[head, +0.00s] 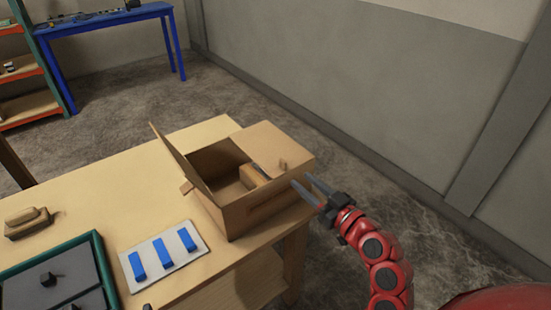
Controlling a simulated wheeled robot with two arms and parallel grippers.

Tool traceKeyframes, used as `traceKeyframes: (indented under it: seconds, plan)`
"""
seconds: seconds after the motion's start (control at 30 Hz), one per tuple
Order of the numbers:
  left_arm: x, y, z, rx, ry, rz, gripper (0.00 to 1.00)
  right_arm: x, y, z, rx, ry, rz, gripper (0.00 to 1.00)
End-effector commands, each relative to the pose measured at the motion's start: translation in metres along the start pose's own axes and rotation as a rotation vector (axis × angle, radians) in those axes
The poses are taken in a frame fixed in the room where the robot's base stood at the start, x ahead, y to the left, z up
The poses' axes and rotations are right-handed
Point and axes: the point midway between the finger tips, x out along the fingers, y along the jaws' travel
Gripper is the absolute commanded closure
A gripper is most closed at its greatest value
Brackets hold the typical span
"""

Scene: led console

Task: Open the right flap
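A brown cardboard-coloured box (243,213) stands on the wooden table near its right corner. Its left flap (185,168) is raised and leans outward to the left. Its right flap (268,144) lies flat over the right part of the box, with a small tab (282,164) near its front right edge. The left part of the box is open, and a light brown block shape shows inside. My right gripper (300,180) is just right of the box, near the tab, with its two thin fingers apart and nothing between them. My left gripper is out of view.
On the table (110,190), a white panel (160,256) with blue bars lies left of the box. A green-rimmed tray (98,255) and a wooden brush-like object (28,222) are farther left. Open floor lies right of the table, before the wall.

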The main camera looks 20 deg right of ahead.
Motion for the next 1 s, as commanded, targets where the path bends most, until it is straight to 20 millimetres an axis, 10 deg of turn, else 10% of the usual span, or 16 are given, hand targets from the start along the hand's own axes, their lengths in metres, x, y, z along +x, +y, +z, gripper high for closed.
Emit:
traceKeyframes:
  seconds: [0.5, 1.0]
  plan:
    - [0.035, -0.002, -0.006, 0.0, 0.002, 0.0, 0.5, 0.112, 0.001, -0.006, -0.001, 0.002, 0.001, 0.6]
    - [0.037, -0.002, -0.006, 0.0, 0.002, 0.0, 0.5, 0.127, 0.001, -0.003, 0.0, 0.001, 0.004, 0.64]
